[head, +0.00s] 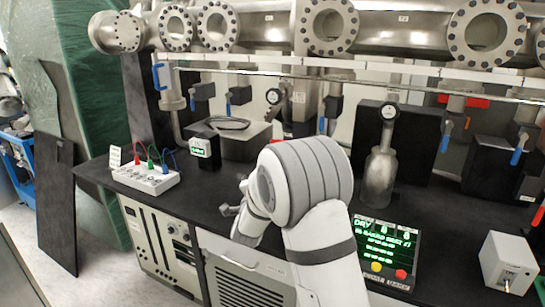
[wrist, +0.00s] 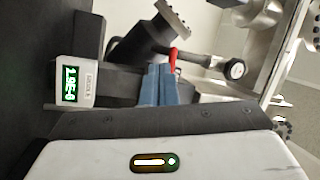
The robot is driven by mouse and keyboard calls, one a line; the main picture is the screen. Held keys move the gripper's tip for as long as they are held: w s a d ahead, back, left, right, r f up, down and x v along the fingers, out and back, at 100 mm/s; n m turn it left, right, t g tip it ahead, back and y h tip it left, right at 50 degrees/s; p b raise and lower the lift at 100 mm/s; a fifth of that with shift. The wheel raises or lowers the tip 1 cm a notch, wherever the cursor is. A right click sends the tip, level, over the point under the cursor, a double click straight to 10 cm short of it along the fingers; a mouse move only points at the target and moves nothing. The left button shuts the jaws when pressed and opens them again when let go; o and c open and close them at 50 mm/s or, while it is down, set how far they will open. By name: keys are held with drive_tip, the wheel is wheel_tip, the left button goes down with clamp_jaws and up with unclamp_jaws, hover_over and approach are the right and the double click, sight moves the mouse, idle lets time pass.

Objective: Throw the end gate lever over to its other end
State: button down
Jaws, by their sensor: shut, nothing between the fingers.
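I cannot tell which is the end gate lever. In the wrist view a red handle-like piece (wrist: 173,59) shows just beyond my fingertips; whether they touch it is unclear. My gripper (wrist: 158,86) has its blue-grey fingers together, with nothing between them. In the head view my own arm hides the gripper.
A small green-lit display (head: 204,149), a box with coloured cables (head: 147,178) and a metal bottle (head: 379,178) stand on the black bench. A screen with buttons (head: 388,248) and a switch box (head: 508,263) are at the right. A round gauge (wrist: 234,69) is near the fingers.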

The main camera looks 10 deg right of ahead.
drive_tip(key=w+d+r+m+t+h+p, duration=0.1)
drive_tip(key=w+d+r+m+h+p, duration=0.1)
drive_tip(key=w+d+r+m+h, duration=0.2)
drive_tip(key=w+d+m+h, duration=0.1)
drive_tip(key=w+m+h, duration=0.1)
drive_tip(key=w+h, duration=0.1)
drive_tip(key=shift+w+d+p, duration=0.25)
drive_tip(key=shift+w+p, duration=0.1)
drive_tip(key=shift+w, duration=0.1)
idle(0.3)
drive_tip(key=shift+w+f+m+b, duration=0.15)
drive_tip(key=shift+m+b, duration=0.35)
drive_tip(key=shift+b, duration=0.55)
